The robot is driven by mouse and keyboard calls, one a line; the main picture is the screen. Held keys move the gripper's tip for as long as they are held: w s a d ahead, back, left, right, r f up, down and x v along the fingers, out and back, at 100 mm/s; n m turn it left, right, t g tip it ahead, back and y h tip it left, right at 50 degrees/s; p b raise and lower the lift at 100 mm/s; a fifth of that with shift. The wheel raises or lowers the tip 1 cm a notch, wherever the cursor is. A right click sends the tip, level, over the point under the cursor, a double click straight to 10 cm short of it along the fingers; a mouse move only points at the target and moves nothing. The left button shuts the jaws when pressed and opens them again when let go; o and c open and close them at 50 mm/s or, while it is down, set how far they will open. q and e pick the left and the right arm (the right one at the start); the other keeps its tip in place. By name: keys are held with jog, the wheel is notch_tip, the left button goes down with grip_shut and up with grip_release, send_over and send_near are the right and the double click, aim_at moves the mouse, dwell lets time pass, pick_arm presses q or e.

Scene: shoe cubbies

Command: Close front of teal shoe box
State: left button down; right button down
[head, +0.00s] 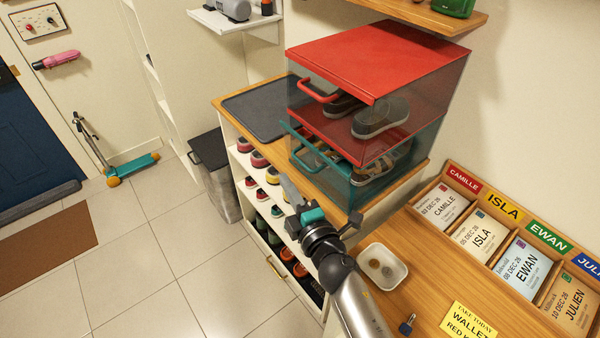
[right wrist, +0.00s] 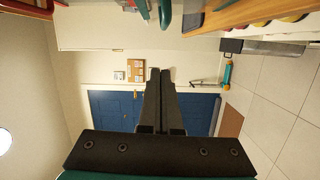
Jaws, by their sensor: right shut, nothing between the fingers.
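The teal shoe box (head: 385,185) stands on the wooden top of the shoe cubby, under a red shoe box (head: 375,62). It has clear teal walls and a shoe inside. Its front, with a teal handle (head: 318,160), faces lower left and seems to stand slightly out from the box; I cannot tell the exact angle. My right gripper (head: 288,184) is shut and empty, just below and in front of that handle, apart from it as far as I can see. In the right wrist view the shut fingers (right wrist: 160,78) point towards the blue door; a teal piece (right wrist: 165,12) shows at the top edge.
The cubby (head: 248,165) holds several shoes. A grey mat (head: 262,105) lies on its top, left of the boxes. A desk with name-card slots (head: 470,215) and a white dish (head: 383,266) is at right.

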aim_at(309, 168)
jog(key=shift+w+d+f, duration=0.1)
jog(key=shift+w+d, duration=0.6)
jog(key=shift+w, duration=0.2)
jog(key=shift+w+d, duration=0.65)
jog(key=shift+w, duration=0.25)
jog(key=d+r+m+p, duration=0.1)
jog(key=p, duration=0.1)
jog(key=shift+w+r+p, duration=0.1)
jog(key=shift+w+p, duration=0.3)
jog(key=shift+w+d+r+m+p, duration=0.1)
jog(key=shift+w+d+m+p, duration=0.15)
jog(key=shift+d+m+p, duration=0.2)
